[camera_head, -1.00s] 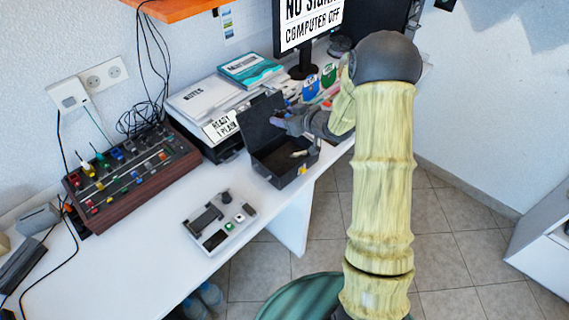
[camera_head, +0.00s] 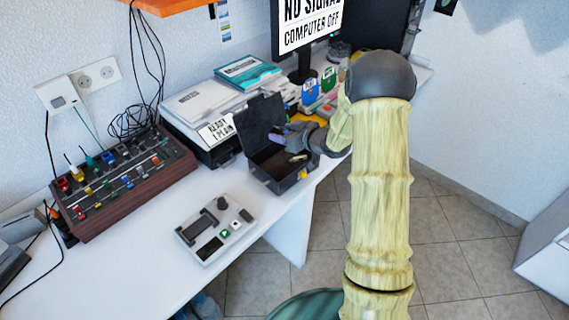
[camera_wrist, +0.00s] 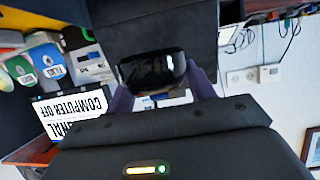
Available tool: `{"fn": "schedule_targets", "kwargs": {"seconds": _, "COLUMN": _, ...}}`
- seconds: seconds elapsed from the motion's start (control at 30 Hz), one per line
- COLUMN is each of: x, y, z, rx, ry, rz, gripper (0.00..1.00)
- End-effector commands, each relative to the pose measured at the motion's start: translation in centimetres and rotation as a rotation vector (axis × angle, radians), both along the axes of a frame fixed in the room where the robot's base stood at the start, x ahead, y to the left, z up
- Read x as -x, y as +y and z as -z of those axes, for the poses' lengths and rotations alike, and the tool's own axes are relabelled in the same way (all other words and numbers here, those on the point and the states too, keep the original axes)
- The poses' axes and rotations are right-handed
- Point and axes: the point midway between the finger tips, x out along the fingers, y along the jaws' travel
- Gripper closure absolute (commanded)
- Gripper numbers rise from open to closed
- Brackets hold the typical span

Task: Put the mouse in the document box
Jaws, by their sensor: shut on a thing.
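The document box (camera_head: 288,184) is a dark, open box near the desk's front edge, with its lid (camera_head: 256,118) raised at the back left. A small pale item (camera_head: 298,158) shows inside it. My gripper (camera_head: 277,138) is over the box opening, just in front of the lid. In the wrist view, my gripper (camera_wrist: 160,88) has its purple fingers shut on a glossy black rounded thing, the mouse (camera_wrist: 150,72). The mouse is hardly visible in the head view. I cannot tell whether it touches the box.
A printer with papers (camera_head: 205,105) stands left of the box. A grey control device (camera_head: 214,229) lies in front, and a mixer panel (camera_head: 125,180) stands further left. A monitor (camera_head: 308,25) is behind. The front left desk is mostly clear.

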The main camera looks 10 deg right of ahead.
Motion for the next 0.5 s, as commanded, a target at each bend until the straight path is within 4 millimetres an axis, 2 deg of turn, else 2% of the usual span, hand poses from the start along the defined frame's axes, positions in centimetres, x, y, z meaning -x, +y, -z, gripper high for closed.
{"fn": "schedule_targets", "kwargs": {"seconds": 0.1, "x": 0.1, "y": 0.0, "z": 2.4, "rx": 0.000, "ry": 0.006, "rz": -0.001, "gripper": 0.70}}
{"fn": "schedule_targets", "kwargs": {"seconds": 0.23, "x": 0.1, "y": 0.1, "z": 4.7, "rx": -0.001, "ry": 0.005, "rz": -0.001, "gripper": 0.70}}
{"fn": "schedule_targets", "kwargs": {"seconds": 0.33, "x": 0.0, "y": 0.0, "z": 5.4, "rx": 0.000, "ry": 0.001, "rz": 0.000, "gripper": 0.70}}
{"fn": "schedule_targets", "kwargs": {"seconds": 0.5, "x": 0.0, "y": 0.0, "z": 5.5, "rx": 0.000, "ry": 0.000, "rz": 0.000, "gripper": 0.70}}
